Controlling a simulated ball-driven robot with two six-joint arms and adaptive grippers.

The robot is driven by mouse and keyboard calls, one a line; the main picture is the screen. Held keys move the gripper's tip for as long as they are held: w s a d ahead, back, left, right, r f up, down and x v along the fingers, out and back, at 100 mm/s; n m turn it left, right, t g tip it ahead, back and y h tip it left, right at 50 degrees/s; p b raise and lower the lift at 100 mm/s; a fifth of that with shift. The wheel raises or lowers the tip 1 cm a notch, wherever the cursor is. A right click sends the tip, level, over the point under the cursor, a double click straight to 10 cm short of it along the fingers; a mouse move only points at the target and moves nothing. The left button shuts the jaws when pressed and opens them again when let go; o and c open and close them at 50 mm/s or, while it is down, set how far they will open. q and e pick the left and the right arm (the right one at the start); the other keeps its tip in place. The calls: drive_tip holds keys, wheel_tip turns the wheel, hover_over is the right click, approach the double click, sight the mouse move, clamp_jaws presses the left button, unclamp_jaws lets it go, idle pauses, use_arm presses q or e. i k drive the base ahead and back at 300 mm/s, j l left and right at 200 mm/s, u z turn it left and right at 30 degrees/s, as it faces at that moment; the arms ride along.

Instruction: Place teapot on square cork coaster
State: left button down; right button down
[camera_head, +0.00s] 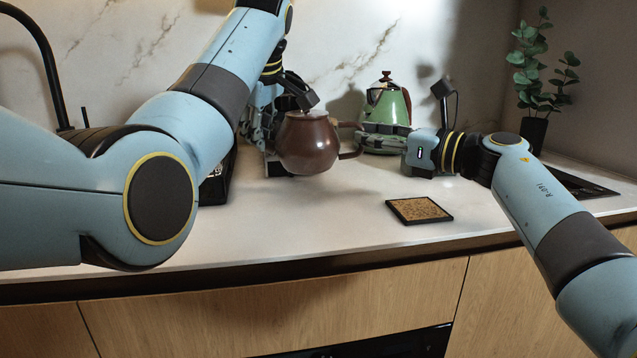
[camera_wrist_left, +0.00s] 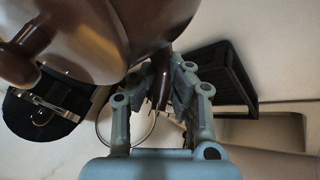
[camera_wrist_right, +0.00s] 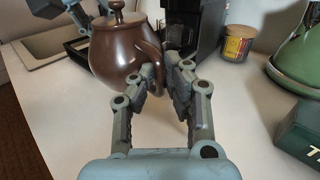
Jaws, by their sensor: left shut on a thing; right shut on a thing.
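The brown teapot (camera_head: 308,143) is upright at the back of the counter, between my two grippers. My left gripper (camera_head: 268,130) is at its left side, shut on a slim brown part of the teapot (camera_wrist_left: 90,35) in the left wrist view. My right gripper (camera_head: 366,132) reaches in from the right. In the right wrist view its fingers (camera_wrist_right: 168,82) are shut at the curved part on the side of the teapot (camera_wrist_right: 118,50). The square cork coaster (camera_head: 419,210) lies empty, front right of the teapot. I cannot tell whether the teapot's base touches the counter.
A green kettle (camera_head: 385,105) stands behind my right gripper. A green box (camera_wrist_right: 300,138) and a labelled jar (camera_wrist_right: 237,43) are close by. A potted plant (camera_head: 535,130) stands at the back right. The counter (camera_head: 335,218) left of the coaster is clear.

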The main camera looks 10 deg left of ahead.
sight(417, 208)
drive_tip(key=j+z, duration=0.45)
drive_tip(key=k+j+z, duration=0.1)
drive_tip(key=z, duration=0.35)
drive_tip(key=j, duration=0.1)
